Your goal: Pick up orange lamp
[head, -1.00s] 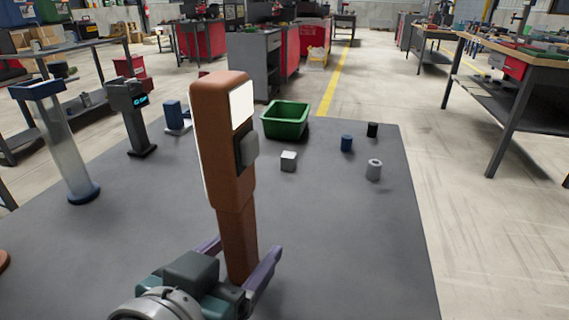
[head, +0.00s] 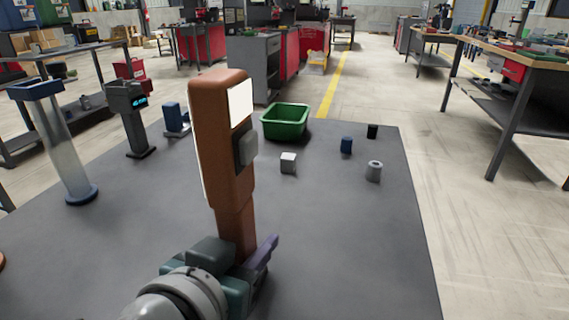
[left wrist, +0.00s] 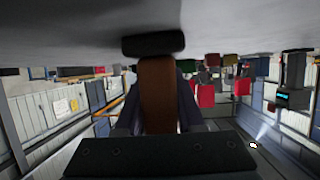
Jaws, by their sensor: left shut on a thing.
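The orange lamp (head: 222,150) stands upright in the middle of the head view, a tall brown-orange post with a bright white panel near its top. My left gripper (head: 240,255) is shut on the lower post of the lamp, with one finger showing on its right side. In the left wrist view, which looks upside down, the post (left wrist: 158,95) is between the fingers and a black base shows at its end, close to the grey table surface. I cannot tell whether the base touches the table. My right gripper is not in view.
The grey table (head: 350,240) is clear at the front right. A green bin (head: 286,122), a white cube (head: 288,163), a blue cylinder (head: 346,145), a black one (head: 372,131) and a grey ring-shaped part (head: 373,171) lie behind. A clear column (head: 62,145) and a dark device (head: 130,115) stand left.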

